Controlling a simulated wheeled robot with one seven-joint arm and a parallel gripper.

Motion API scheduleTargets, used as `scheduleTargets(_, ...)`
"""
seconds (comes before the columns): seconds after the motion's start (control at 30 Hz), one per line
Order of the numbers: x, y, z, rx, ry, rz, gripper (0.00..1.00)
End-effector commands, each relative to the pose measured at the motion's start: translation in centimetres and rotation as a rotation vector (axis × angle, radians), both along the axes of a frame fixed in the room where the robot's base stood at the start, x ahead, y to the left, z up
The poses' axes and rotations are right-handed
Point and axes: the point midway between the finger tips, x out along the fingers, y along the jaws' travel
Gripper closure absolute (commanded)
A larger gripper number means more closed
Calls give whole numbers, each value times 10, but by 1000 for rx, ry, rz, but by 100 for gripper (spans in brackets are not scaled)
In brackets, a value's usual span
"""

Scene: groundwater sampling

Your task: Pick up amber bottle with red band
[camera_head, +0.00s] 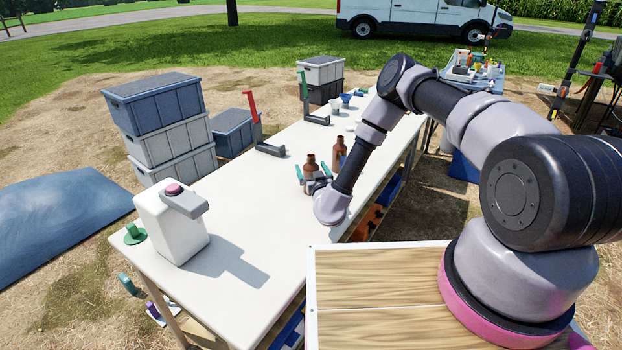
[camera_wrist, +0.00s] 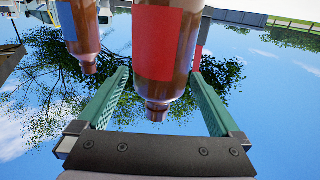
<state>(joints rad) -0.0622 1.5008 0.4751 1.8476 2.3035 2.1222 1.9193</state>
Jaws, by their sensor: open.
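An amber bottle with a red band (camera_wrist: 156,48) hangs neck-down in the upside-down wrist view, its neck (camera_wrist: 157,110) toward the gripper's palm. My gripper (camera_wrist: 160,76) is open, with one green finger on each side of this bottle and visible gaps between. In the head view, my gripper (camera_head: 311,170) is low over the white table at an amber bottle (camera_head: 310,160), whose band is hidden there. A second amber bottle with a blue band (camera_wrist: 77,28) is outside the fingers, on the left in the wrist view; it also stands to the right in the head view (camera_head: 339,146).
The white table (camera_head: 250,200) has free room left of the bottles. A white jug (camera_head: 170,225) stands at its near left end. Clamp-like stands, one red-handled (camera_head: 268,148) and one green-handled (camera_head: 315,117), line the far left edge. Small cups (camera_head: 336,105) stand at the back.

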Motion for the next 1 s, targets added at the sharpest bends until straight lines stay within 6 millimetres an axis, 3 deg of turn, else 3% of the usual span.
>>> scheduleTargets(0.27,5,1,0,0,1,0,0)
scheduleTargets(0.37,5,1,0,0,1,0,31)
scheduleTargets(0.53,5,1,0,0,1,0,96)
scheduleTargets(0.57,5,1,0,0,0,0,100)
scheduleTargets(0.83,5,1,5,1,0,-1,100)
scheduleTargets(1.0,6,0,32,4,-1,-3,100)
